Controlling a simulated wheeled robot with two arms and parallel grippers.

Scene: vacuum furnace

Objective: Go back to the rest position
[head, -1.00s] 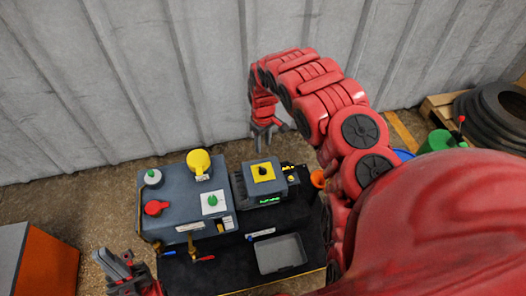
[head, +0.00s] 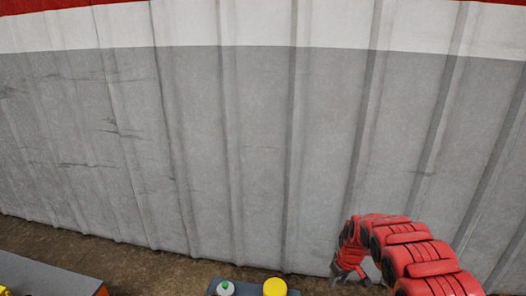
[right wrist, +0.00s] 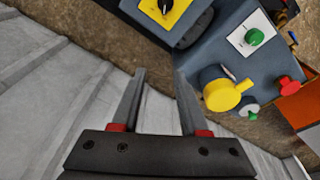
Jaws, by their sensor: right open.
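My right gripper (head: 349,277) shows at the lower right of the head view, on the end of the red arm, in front of the grey corrugated wall. In the right wrist view its two dark fingers (right wrist: 156,95) are apart with nothing between them. It hangs beside the control box (right wrist: 228,62), clear of the yellow knob (right wrist: 221,95) and the red knob (right wrist: 288,86). My left gripper is out of both current views.
The corrugated wall (head: 250,150) fills most of the head view. A black switch on a yellow plate (right wrist: 165,8) and a green button (right wrist: 255,37) show in the right wrist view. An orange-sided box (head: 60,278) stands at the lower left.

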